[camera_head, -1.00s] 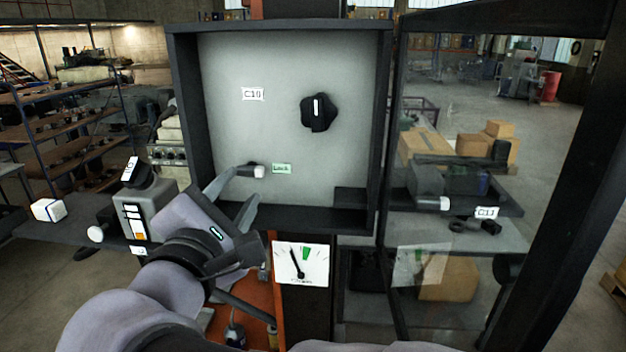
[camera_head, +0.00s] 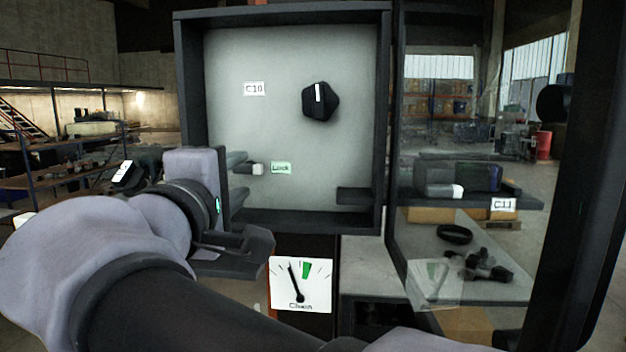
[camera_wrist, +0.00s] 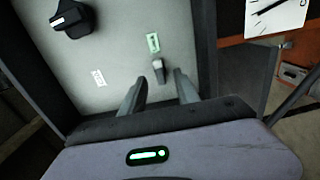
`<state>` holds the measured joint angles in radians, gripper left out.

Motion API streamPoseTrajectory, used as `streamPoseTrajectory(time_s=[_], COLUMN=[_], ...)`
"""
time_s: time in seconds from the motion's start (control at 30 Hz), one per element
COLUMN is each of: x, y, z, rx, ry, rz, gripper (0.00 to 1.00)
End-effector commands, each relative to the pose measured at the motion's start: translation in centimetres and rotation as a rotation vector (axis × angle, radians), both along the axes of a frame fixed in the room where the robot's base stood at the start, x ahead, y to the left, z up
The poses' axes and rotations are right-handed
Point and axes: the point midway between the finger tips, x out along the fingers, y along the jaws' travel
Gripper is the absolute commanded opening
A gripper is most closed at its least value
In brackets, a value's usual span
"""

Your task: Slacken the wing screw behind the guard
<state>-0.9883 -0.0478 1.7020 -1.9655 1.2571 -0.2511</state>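A black lobed knob (camera_head: 320,101) with a white mark, seemingly the wing screw, sits on the pale back panel of an open-fronted dark box, near the C10 label (camera_head: 254,88). It also shows in the wrist view (camera_wrist: 72,18). A small dark pin with a pale tip (camera_head: 257,168) sits left of the green "Lock" label (camera_head: 281,168). The clear framed guard (camera_head: 460,210) stands swung open on the right. My gripper (camera_head: 240,179) is open at the box's left side. In the wrist view its fingers (camera_wrist: 159,92) point towards the pin (camera_wrist: 158,70), with nothing held.
A gauge (camera_head: 301,284) with a black needle and green sector hangs below the box; the needle is left of the green. The box's raised rim (camera_head: 192,80) and a dark block (camera_head: 358,196) at its lower right stand out. A C11 label (camera_head: 503,205) shows behind the guard.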

Motion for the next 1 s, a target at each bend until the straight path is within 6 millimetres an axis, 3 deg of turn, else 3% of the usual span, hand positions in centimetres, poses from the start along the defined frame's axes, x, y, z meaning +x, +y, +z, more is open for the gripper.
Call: streamPoseTrajectory(time_s=[0.37, 1.0], x=[0.1, 2.7], y=[0.0, -0.2], z=[-0.1, -0.1], rx=[-0.002, -0.003], ry=[0.0, 0.001], rz=[0.0, -0.001], gripper=[0.37, 0.37])
